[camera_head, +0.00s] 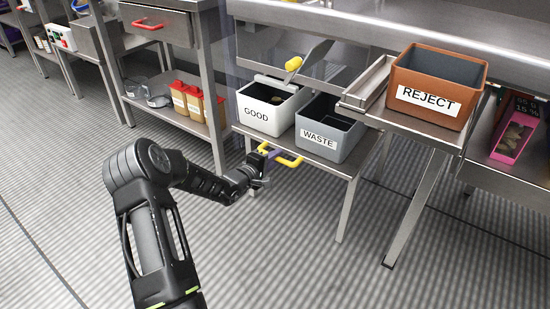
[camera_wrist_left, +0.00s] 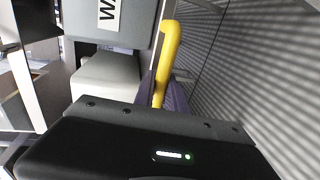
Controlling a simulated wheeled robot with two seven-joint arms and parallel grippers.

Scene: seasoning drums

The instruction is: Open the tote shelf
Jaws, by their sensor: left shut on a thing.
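The tote shelf (camera_head: 320,160) is a metal shelf under the counter, with a yellow handle (camera_head: 290,161) on its front edge. It holds the white GOOD tote (camera_head: 268,117) and the grey WASTE tote (camera_head: 318,139). My left gripper (camera_head: 268,154) is at the left part of the handle and is shut on it. In the left wrist view the yellow handle (camera_wrist_left: 165,60) runs down to the dark fingers (camera_wrist_left: 160,95), which partly hide it. My right gripper is not in view.
An orange REJECT bin (camera_head: 432,88) stands on a metal stand at the right. A lower shelf at the left holds orange-yellow containers (camera_head: 195,105) with red lids. A pink box (camera_head: 515,135) is at the far right. The striped floor in front is clear.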

